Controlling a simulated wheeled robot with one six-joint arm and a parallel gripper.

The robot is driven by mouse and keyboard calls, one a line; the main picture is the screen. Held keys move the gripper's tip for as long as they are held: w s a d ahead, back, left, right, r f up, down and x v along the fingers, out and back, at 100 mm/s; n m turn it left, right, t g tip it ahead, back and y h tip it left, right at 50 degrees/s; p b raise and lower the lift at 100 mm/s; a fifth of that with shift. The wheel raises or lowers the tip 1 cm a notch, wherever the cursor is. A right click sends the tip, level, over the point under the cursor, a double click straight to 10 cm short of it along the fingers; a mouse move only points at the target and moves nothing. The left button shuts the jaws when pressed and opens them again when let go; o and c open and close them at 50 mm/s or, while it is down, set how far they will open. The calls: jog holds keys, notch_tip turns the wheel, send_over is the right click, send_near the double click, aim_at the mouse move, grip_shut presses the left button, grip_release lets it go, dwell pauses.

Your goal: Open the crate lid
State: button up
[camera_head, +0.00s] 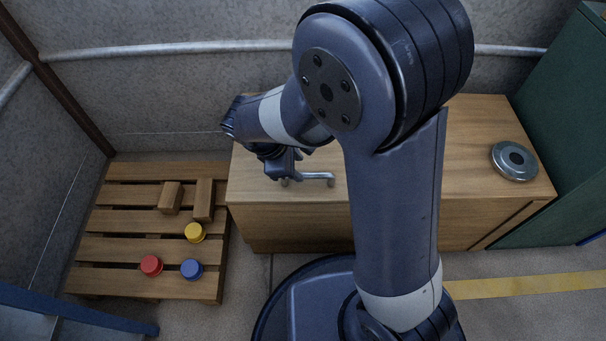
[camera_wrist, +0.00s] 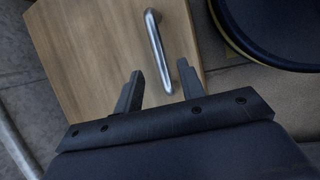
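The wooden crate (camera_head: 300,232) stands against the back wall, and its flat lid (camera_head: 460,135) lies closed on top. A silver bar handle (camera_head: 318,177) sits on the lid near its front left; it also shows in the wrist view (camera_wrist: 157,40). My gripper (camera_head: 284,172) is at the left end of the handle, partly hidden by my wrist. In the wrist view my gripper (camera_wrist: 161,82) is open, with the handle's near end just ahead of the gap between the fingers. I cannot tell whether a finger touches it.
A round metal disc (camera_head: 515,161) lies on the right of the lid. A slatted pallet (camera_head: 140,222) at left holds two wood blocks and red (camera_head: 151,265), yellow (camera_head: 194,232) and blue (camera_head: 191,269) pieces. A green cabinet (camera_head: 560,130) stands at right.

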aim_at(306, 174)
jog(key=shift+b+x, duration=0.75)
jog(key=shift+x, duration=1.65)
grip_shut()
